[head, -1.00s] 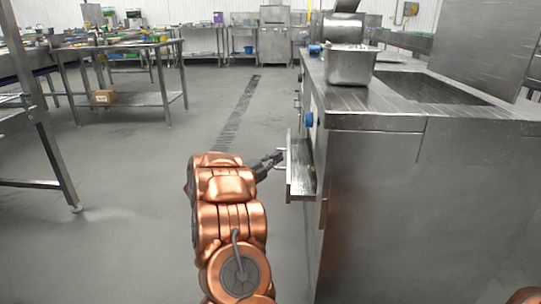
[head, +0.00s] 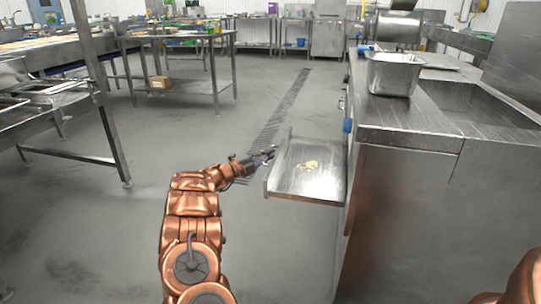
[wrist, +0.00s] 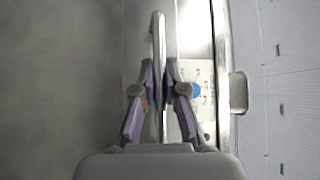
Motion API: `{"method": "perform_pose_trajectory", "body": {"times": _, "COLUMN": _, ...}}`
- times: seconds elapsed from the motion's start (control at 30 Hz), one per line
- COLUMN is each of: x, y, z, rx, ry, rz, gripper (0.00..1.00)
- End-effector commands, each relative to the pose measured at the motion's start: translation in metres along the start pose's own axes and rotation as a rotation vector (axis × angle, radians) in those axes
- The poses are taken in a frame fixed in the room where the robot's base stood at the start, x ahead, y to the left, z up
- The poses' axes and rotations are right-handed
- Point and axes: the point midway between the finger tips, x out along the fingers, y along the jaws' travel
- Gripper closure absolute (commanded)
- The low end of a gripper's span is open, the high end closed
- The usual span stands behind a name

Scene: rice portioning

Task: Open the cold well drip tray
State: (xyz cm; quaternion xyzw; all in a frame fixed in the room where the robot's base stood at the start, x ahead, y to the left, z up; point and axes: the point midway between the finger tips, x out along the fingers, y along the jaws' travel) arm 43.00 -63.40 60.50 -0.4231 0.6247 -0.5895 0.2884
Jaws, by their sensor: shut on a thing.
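The cold well drip tray (head: 300,182) is a shallow metal tray standing well out from the left side of the steel counter. Some pale crumbs (head: 309,165) lie on its floor. My gripper (head: 268,157) is at the tray's outer left side. In the wrist view my gripper (wrist: 160,75) is shut on the tray's bar handle (wrist: 159,45), with a finger on each side of it. The inner end of the tray is hidden at the counter.
The steel counter (head: 400,190) fills the right, with a metal pan (head: 395,74) on top and a blue knob (head: 347,125) on its side. A table (head: 185,85) stands at the back left. The floor left of the tray is clear.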

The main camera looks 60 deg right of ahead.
Motion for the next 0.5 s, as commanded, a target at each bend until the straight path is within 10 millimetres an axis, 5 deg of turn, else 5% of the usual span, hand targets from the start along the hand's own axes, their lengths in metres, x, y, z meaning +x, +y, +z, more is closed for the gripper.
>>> {"method": "perform_pose_trajectory", "body": {"times": 0.5, "x": -0.0061, "y": -0.0010, "z": 0.0086, "rx": -0.001, "ry": 0.002, "rz": 0.002, "gripper": 1.00}}
